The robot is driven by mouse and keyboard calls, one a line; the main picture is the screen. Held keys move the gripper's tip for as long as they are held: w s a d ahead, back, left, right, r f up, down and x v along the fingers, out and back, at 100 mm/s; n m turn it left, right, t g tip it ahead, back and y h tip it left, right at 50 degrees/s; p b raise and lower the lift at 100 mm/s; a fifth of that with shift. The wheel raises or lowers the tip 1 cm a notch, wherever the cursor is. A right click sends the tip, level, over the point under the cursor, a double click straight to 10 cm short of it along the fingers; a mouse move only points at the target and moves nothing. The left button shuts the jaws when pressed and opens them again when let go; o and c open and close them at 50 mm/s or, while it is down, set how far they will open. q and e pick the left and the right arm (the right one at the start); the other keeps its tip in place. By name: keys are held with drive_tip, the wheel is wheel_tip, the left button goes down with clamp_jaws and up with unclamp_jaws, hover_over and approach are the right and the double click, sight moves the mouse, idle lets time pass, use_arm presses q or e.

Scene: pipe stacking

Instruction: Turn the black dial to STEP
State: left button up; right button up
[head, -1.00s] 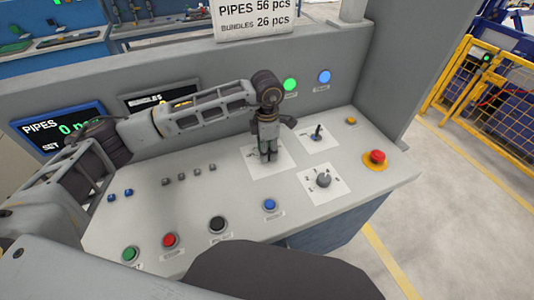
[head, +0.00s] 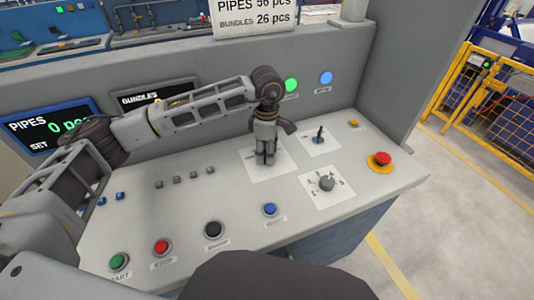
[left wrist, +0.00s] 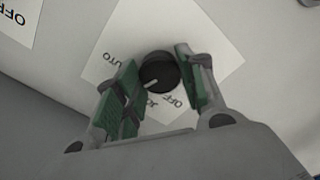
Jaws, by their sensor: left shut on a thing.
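The black dial (left wrist: 158,73) sits on a square white label plate in the left wrist view, with a pale pointer line on its face towards the lower left. The words AUTO and OFF are readable upside down; another word beside the pointer is partly hidden, and I cannot read STEP. My left gripper (left wrist: 158,88) has its green-padded fingers on either side of the dial, shut on it. In the head view the left gripper (head: 264,158) points down onto the white plate (head: 277,173) and hides the dial. My right gripper is not in view.
A red emergency button (head: 380,159) is farther right. Green, red, black and blue buttons (head: 270,209) line the front. Displays stand behind my left arm.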

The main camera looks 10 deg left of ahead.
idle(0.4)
use_arm(q)
drive_tip(key=o, duration=1)
drive_tip(key=shift+r, duration=0.2)
wheel_tip(320, 180, up, 12)
drive_tip(key=shift+f, duration=0.15)
idle(0.3)
